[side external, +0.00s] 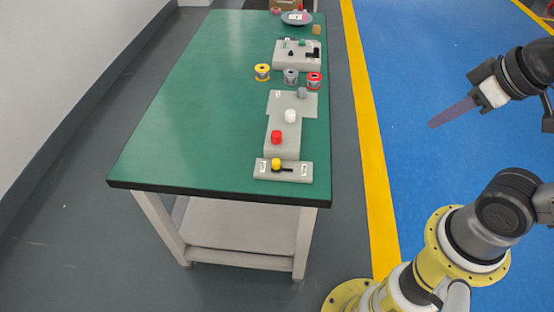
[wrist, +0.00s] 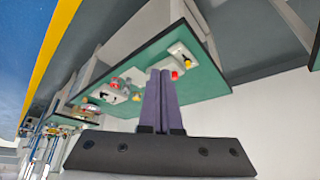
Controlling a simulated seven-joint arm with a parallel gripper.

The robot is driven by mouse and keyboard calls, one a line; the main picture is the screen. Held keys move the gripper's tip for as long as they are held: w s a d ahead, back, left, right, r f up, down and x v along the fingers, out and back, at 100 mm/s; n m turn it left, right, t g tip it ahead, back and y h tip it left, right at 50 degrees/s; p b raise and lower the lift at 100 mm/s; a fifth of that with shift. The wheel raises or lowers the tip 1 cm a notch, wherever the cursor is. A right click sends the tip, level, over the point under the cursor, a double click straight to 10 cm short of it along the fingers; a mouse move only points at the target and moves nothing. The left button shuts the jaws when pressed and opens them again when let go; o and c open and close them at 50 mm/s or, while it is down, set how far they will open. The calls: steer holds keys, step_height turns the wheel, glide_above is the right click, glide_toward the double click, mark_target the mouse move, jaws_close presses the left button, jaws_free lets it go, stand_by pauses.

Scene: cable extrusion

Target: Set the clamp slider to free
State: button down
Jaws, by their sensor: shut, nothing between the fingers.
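A low grey block (side external: 261,174) at the near end of the green table carries a slider with a yellow knob (side external: 276,164). The knob sits toward the left of a dark slot that runs to the right. White labels flank it, too small to read. The block also shows in the wrist view (wrist: 181,54), near the table's corner. My gripper (side external: 433,124) is in the air right of the table, over the blue floor, well apart from the slider. In the wrist view its two purple fingers (wrist: 160,72) are together, with nothing between them.
Behind the slider, a grey stepped housing (side external: 283,110) bears red, white and grey knobs. Farther back are several spools (side external: 291,77) and another grey box (side external: 298,55) with slots. The left part of the green table (side external: 190,120) is clear.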

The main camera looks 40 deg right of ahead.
steer(key=c, duration=1.2)
jaws_free()
steer(key=shift+c, duration=0.2)
steer(key=o, duration=0.3)
steer(key=w+r, duration=0.1)
steer(key=w+r+n, duration=0.1)
steer(key=r, duration=0.1)
steer(key=shift+w+r, duration=0.1)
steer(key=shift+w, duration=0.05)
steer(key=n+g, duration=0.6)
glide_above(276, 160)
step_height(276, 160, down, 16)
step_height(276, 160, down, 14)
steer(key=shift+r, duration=0.1)
